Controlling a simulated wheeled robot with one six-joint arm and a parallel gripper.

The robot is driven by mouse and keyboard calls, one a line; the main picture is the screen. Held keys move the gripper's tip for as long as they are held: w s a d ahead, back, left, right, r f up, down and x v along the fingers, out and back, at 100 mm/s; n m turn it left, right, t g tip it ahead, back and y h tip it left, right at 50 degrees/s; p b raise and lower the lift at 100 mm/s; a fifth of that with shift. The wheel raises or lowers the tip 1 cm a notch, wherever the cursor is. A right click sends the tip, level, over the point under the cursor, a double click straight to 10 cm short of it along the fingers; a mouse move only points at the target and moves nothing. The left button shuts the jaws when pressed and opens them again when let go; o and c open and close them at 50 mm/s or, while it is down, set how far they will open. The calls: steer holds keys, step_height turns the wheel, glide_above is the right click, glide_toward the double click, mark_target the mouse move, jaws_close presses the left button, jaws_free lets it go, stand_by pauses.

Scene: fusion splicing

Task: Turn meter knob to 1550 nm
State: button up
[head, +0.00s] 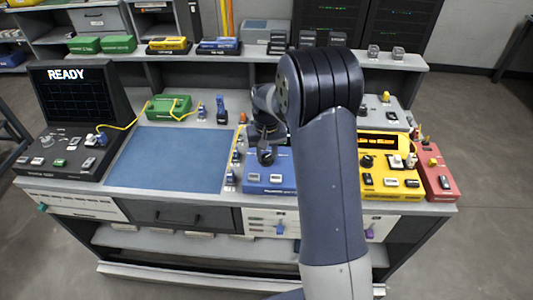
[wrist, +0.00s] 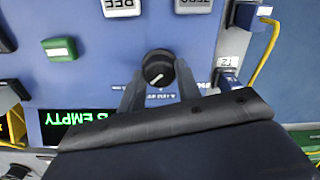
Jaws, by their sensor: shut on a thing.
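The blue meter (head: 268,180) sits on the bench just right of the blue mat, and my arm hides part of it. Its blue face (wrist: 110,60) fills much of the wrist view, upside down. The round black knob (wrist: 158,68) has a white pointer line aimed down and left in that view. My gripper (wrist: 160,82) is shut on the knob, one finger on each side. Small white labels below the knob are partly covered and too small to read. In the head view my gripper (head: 266,153) is over the meter, its fingertips hard to make out.
A dark display (wrist: 75,123) with green upside-down text ending in "EMPTY" shows at left. A green button (wrist: 60,49) and grey keys are near the knob. A yellow cable (wrist: 267,50) runs at right. A yellow device (head: 388,180) stands right of my arm.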

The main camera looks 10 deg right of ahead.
mark_target(267, 156)
steer(key=shift+m, duration=0.3)
steer(key=o, duration=1)
steer(key=shift+r, duration=0.1)
step_height(267, 156, up, 11)
steer(key=shift+f, duration=0.15)
step_height(267, 156, down, 11)
steer(key=shift+r, duration=0.1)
stand_by(0.6)
